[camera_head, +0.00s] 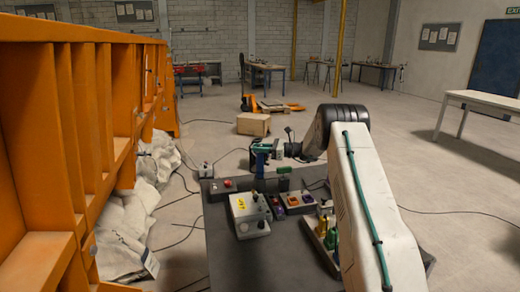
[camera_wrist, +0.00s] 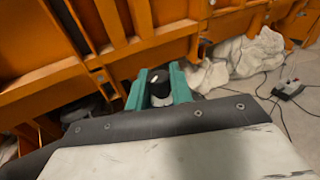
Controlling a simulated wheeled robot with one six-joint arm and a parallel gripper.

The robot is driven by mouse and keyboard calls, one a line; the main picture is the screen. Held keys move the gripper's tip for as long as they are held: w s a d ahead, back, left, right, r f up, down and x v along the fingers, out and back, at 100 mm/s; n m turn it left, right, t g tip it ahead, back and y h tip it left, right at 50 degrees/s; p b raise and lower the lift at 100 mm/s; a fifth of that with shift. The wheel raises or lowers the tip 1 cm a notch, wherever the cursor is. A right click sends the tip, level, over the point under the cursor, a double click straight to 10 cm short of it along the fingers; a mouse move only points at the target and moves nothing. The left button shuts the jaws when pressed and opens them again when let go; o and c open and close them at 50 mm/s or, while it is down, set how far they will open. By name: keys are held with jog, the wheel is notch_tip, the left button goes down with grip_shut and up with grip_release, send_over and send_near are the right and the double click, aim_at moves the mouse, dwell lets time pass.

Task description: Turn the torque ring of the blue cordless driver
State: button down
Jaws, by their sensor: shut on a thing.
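My gripper (camera_head: 266,147) is at the far end of the dark bench (camera_head: 285,265) in the head view, with teal fingers. In the wrist view my gripper (camera_wrist: 160,76) has its two fingers on either side of a round black part with a pale band (camera_wrist: 160,88), and is shut on it. This seems to be part of the driver. In the head view the blue cordless driver (camera_head: 258,161) appears small and dark, upright at the fingers. The fingers partly cover it, and its torque ring cannot be made out clearly.
A grey control box (camera_head: 250,214) with yellow labels stands on the bench, near a red-button box (camera_head: 223,186) and small coloured boxes (camera_head: 292,200). A rack of green and yellow-handled tools (camera_head: 327,236) is by my arm. An orange steel wall (camera_head: 70,130) and white sacks (camera_head: 125,225) are left.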

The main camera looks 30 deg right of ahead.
jog(key=n+g+y, duration=0.1)
jog(key=n+g, duration=0.1)
jog(key=g, duration=0.1)
jog(key=n+g+y, duration=0.2)
jog(key=g, duration=0.1)
jog(key=shift+n+g+y, duration=0.3)
jog(key=shift+n, duration=0.1)
jog(key=shift+n+g, duration=0.5)
jog(key=shift+g, duration=0.2)
jog(key=c, duration=1.3)
grip_release()
jog(key=shift+r, duration=0.1)
notch_tip(320, 180, up, 3)
jog(key=shift+r, duration=0.2)
jog(key=shift+s+r, duration=0.1)
jog(key=shift+s, duration=0.05)
jog(key=s+a, duration=0.1)
jog(key=s, duration=0.4)
jog(key=s+a, duration=0.2)
jog(key=s, duration=0.3)
jog(key=s+a+r, duration=0.1)
jog(key=s, duration=0.4)
jog(key=shift+a+r, duration=0.1)
jog(key=shift+a, duration=0.15)
